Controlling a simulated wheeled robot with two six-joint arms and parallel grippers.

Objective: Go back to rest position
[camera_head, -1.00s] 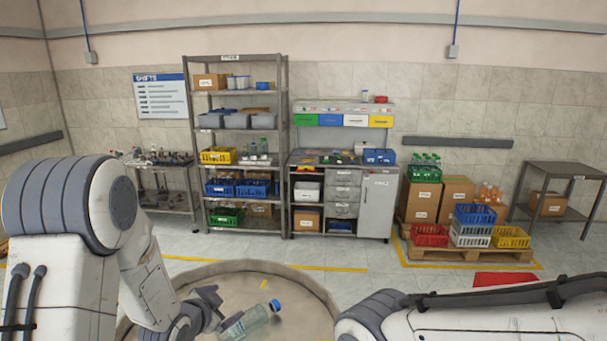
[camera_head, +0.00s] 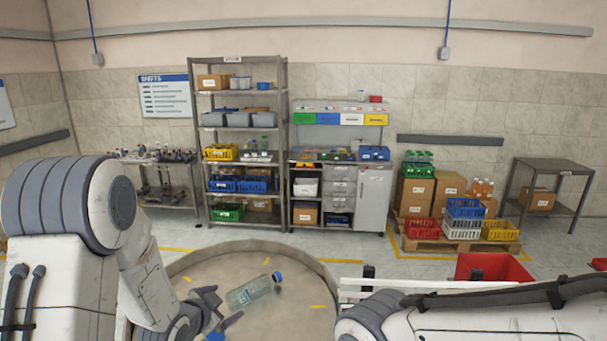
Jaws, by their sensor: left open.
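My left gripper (camera_head: 218,311) is at the lower middle, over the near left part of a round beige table (camera_head: 190,262). Its two fingers are spread apart and empty. A clear plastic bottle with a blue cap (camera_head: 252,291) lies on its side on the table, just right of the fingertips. A gap shows between the fingers and the bottle. My right arm crosses the lower right of the view; its gripper is out of the frame.
A red bin (camera_head: 492,267) stands right of the table, behind my right arm. A pallet (camera_head: 455,243) with crates and boxes is farther back. Shelves (camera_head: 284,135) and a workbench (camera_head: 373,200) line the back wall. Open floor lies between them and the table.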

